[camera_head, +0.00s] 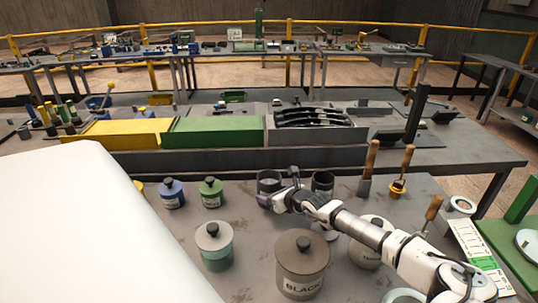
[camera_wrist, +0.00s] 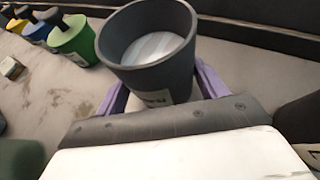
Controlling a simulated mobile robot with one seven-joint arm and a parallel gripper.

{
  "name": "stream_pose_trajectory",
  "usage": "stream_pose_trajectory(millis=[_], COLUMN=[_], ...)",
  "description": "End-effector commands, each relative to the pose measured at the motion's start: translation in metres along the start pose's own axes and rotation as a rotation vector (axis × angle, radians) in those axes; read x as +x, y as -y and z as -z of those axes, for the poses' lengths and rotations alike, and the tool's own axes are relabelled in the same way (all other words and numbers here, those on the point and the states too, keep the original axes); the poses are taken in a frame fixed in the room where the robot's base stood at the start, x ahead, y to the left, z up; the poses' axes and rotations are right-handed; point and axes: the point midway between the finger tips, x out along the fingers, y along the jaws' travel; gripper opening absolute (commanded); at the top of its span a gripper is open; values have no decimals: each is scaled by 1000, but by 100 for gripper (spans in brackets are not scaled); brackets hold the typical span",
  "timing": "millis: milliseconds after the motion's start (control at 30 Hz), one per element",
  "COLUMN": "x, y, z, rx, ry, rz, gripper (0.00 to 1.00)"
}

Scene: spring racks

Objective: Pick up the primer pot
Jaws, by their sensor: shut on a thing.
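The primer pot (camera_head: 268,179) is a dark grey open pot at the middle of the near bench in the head view. In the wrist view the pot (camera_wrist: 125,65) is large, with a pale surface inside and a white label only partly readable. My gripper (camera_head: 268,199) is shut on it, with its purple fingers (camera_wrist: 160,88) on either side of the pot's body. The pot looks slightly tilted in the wrist view, which may be from the camera angle. I cannot tell whether its base touches the bench.
A similar dark pot (camera_head: 322,181) stands just right. Blue (camera_head: 172,194) and green (camera_head: 210,192) lidded pots stand left. The large BLACK pot (camera_head: 302,268) and a teal-white pot (camera_head: 214,247) stand in front. Brushes (camera_head: 370,165) stand right. A raised ledge (camera_head: 200,162) runs behind.

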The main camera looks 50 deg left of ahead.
Motion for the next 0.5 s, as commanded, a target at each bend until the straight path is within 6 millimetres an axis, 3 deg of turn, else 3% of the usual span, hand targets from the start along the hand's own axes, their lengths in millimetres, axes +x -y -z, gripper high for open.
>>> stream_pose_trajectory(millis=[100,333,500], x=[-1,-1,-9], y=[0,1,1], z=[-2,-4,-20], rx=[-1,-1,-3], ry=[4,5,7], rz=[1,1,1], gripper=[31,31,31])
